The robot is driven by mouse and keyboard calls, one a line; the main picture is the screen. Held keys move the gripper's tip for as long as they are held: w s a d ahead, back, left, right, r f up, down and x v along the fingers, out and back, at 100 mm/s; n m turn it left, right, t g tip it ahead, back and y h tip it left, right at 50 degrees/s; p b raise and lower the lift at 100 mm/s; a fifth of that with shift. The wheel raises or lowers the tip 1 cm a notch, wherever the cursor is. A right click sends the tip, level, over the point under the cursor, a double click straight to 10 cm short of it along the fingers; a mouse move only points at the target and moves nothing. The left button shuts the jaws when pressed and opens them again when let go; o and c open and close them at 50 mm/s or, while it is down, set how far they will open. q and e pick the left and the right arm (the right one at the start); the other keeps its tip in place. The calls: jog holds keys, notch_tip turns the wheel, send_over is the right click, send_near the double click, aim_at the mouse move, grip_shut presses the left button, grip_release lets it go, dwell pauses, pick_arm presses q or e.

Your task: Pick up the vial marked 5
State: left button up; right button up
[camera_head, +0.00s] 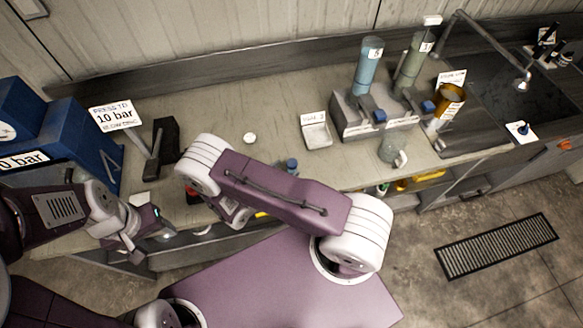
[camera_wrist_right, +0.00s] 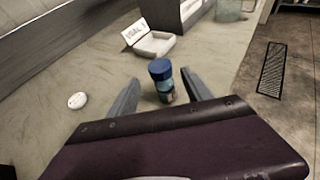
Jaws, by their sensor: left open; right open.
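A small vial (camera_wrist_right: 161,82) with a blue cap stands upright on the bench in the right wrist view. In the head view its blue cap (camera_head: 291,164) shows just past my right arm. Its marking is not readable. My right gripper (camera_wrist_right: 161,76) is open, with one finger on each side of the vial and no visible grip on it; in the head view my arm hides this gripper. A tall blue cylinder (camera_head: 367,68) labelled 5 stands in the grey rack. My left gripper (camera_head: 150,236) is open and empty at the bench's front edge, far left of the vial.
A small tray (camera_head: 318,136) with a vial sign lies beyond the vial. A grey rack (camera_head: 350,122) stands right of it, with a glass beaker (camera_head: 390,150) in front. A white disc (camera_head: 249,138) and a black-handled press (camera_head: 155,153) are to the left.

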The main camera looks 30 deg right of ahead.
aim_at(294, 163)
jog(key=p+x, duration=0.1)
jog(key=x, duration=0.3)
jog(key=shift+d+r+p, duration=0.15)
jog(key=shift+d+p, duration=0.1)
jog(key=shift+p, duration=0.15)
jog(key=shift+w+d+f, duration=0.15)
jog(key=shift+f, duration=0.05)
jog(key=c, duration=1)
jog(key=shift+r, duration=0.1)
grip_shut()
pick_arm(q)
notch_tip(294, 163, up, 2)
jog(key=shift+r, duration=0.2)
pick_arm(e)
jog(key=r+b, duration=0.1)
jog(key=r, duration=0.3)
jog(key=shift+s+r+b, duration=0.1)
jog(key=shift+s+b, duration=0.25)
jog(key=shift+s, duration=0.05)
pick_arm(q)
jog(key=shift+f+p, duration=0.1)
jog(key=shift+p, duration=0.6)
pick_arm(e)
jog(key=s+d+r, duration=0.5)
jog(key=s+r, duration=0.1)
jog(key=s, duration=0.3)
jog(key=shift+s+r, duration=0.3)
jog(key=shift+s, duration=0.05)
